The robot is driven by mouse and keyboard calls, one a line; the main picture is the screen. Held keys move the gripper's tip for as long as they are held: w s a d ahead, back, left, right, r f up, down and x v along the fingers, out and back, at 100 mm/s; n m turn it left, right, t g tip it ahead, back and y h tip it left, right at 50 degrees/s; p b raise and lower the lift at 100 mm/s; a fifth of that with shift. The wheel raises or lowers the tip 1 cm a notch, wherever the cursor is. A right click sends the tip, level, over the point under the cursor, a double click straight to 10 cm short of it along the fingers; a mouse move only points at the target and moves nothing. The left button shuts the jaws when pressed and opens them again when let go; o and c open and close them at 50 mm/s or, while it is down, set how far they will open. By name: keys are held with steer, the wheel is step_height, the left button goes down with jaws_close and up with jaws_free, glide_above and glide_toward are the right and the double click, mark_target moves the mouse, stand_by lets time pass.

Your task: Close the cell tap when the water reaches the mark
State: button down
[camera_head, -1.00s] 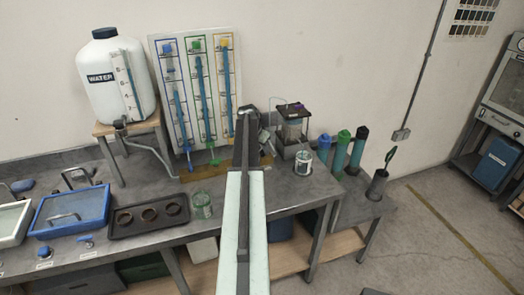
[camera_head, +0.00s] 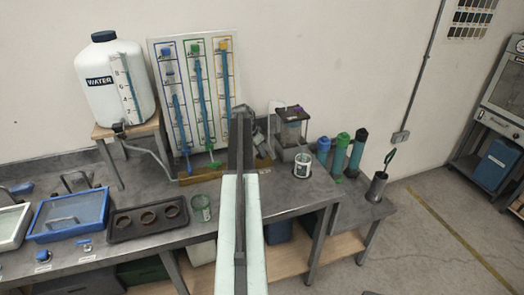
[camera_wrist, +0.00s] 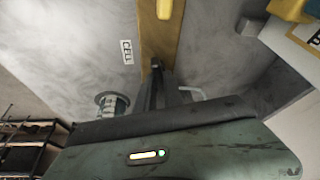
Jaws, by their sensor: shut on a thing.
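My gripper (camera_wrist: 157,72) is shut in the wrist view, its dark fingers pointing down at the bench over a wooden strip (camera_wrist: 155,35). It appears shut on the cell tap, beside a label reading CELL (camera_wrist: 127,52); the tap is mostly hidden by the fingers, so its angle cannot be told. In the head view my arm covers this spot. The clear cell (camera_head: 291,127) with a dark top stands right of my arm on the bench. Its water level and mark are too small to read. The white WATER tank (camera_head: 115,95) stands on a wooden stand at the left.
A jar (camera_head: 201,208), a white-labelled can (camera_head: 302,166), a dark tray (camera_head: 146,236) and a blue tray (camera_head: 40,226) sit on the bench. Coloured bottles (camera_head: 340,155) stand at the right.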

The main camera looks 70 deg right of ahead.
steer(key=shift+w+a+m+g+y, duration=0.15)
steer(key=shift+m+g+y, duration=0.1)
steer(key=shift+m, duration=0.5)
steer(key=shift+w+d+m+g+y, duration=0.15)
steer(key=shift+m+y, duration=0.1)
steer(key=shift+m, duration=0.5)
steer(key=shift+a, duration=0.15)
steer(key=c, duration=1.5)
jaws_free()
steer(key=shift+o, duration=0.2)
steer(key=shift+s, duration=0.1)
steer(key=p+v, duration=0.7)
steer(key=shift+r, duration=0.35)
